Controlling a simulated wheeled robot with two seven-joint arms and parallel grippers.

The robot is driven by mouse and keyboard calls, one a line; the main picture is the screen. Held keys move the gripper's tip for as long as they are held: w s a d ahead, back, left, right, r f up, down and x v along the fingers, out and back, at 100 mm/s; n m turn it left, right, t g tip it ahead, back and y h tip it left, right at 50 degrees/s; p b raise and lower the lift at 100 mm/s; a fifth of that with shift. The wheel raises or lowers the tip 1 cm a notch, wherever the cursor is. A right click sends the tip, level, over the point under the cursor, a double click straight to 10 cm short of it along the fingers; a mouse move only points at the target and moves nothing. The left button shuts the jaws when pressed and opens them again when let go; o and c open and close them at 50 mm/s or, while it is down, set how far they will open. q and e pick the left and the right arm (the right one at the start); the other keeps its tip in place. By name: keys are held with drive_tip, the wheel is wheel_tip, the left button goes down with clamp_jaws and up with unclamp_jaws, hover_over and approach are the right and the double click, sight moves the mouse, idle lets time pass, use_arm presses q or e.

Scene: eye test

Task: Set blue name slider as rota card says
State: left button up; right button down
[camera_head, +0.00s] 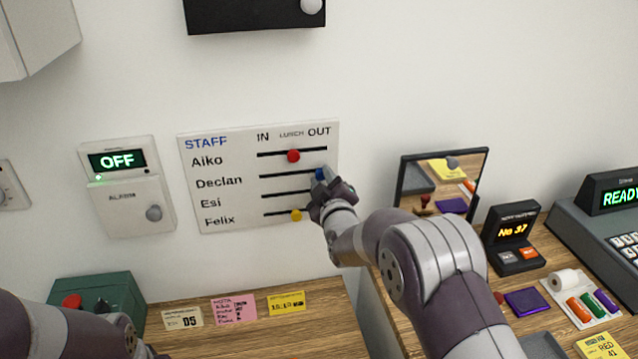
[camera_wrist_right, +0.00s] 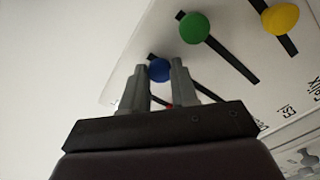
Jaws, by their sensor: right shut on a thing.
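The white staff board (camera_head: 222,213) hangs on the wall with rows Aiko, Declan, Esi and Felix and columns IN, LUNCH and OUT. The blue slider (camera_head: 319,174) is on Declan's slot, at the right end below OUT. My right gripper (camera_head: 322,190) is shut on it. The right wrist view shows the blue slider (camera_wrist_right: 159,69) between the fingertips (camera_wrist_right: 159,76). The pink card (camera_head: 233,307), seemingly the rota, lies on the wooden counter; its small lines are not clearly readable. My left forearm enters at lower left; its fingers are out of frame.
The red slider (camera_head: 293,156) and yellow slider (camera_head: 296,215) are near LUNCH. The green slider (camera_wrist_right: 195,28) is close beside the blue one, near its slot's OUT end. An alarm box (camera_head: 125,188) reading OFF hangs left of the board. A mirror (camera_head: 402,188) stands at right.

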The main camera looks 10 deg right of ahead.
drive_tip(key=c, duration=1.2)
unclamp_jaws()
drive_tip(key=shift+d, duration=0.15)
drive_tip(key=o, duration=0.3)
drive_tip(key=shift+d, duration=0.25)
use_arm(q)
drive_tip(key=shift+d+r, duration=0.1)
drive_tip(key=shift+d, duration=0.2)
use_arm(e)
drive_tip(key=shift+o, duration=0.2)
drive_tip(key=shift+a, duration=0.1)
use_arm(q)
drive_tip(key=shift+a, duration=0.1)
use_arm(e)
drive_tip(key=shift+a, duration=0.1)
use_arm(q)
wheel_tip(320, 180, down, 3)
drive_tip(key=b, duration=0.2)
drive_tip(key=shift+r+b, duration=0.15)
drive_tip(key=shift+b, duration=0.2)
use_arm(e)
drive_tip(key=s, duration=1.2)
drive_tip(key=shift+s, duration=0.4)
